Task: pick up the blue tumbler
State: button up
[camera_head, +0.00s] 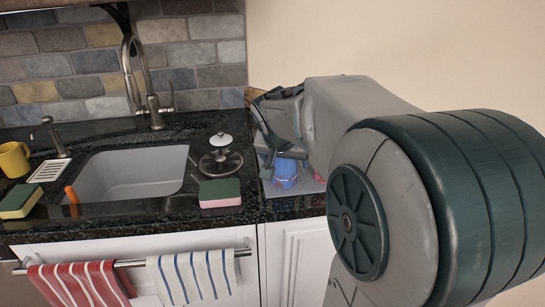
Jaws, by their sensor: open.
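The blue tumbler (285,173) stands on the right part of the counter, close to the wall. Its upper part is hidden by my gripper (283,152), which comes in from the right and above. The gripper's fingers are dark and small in this view, and they are at or just over the tumbler's top. The jaws are open. I cannot tell whether the tumbler is between the fingers or whether they touch it.
A pink thing (319,177) shows right of the tumbler, partly behind my arm. To the left are a pot lid (220,162), a green-and-pink sponge (220,193), the sink (130,172) and its tall faucet (150,105). A yellow mug (14,160) stands far left.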

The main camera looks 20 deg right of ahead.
jog(key=shift+w+d+f, duration=0.2)
jog(key=shift+w+f, duration=0.1)
jog(key=shift+f, duration=0.35)
jog(key=c, duration=1.1)
jog(key=shift+o, duration=0.2)
jog(key=shift+r, duration=0.15)
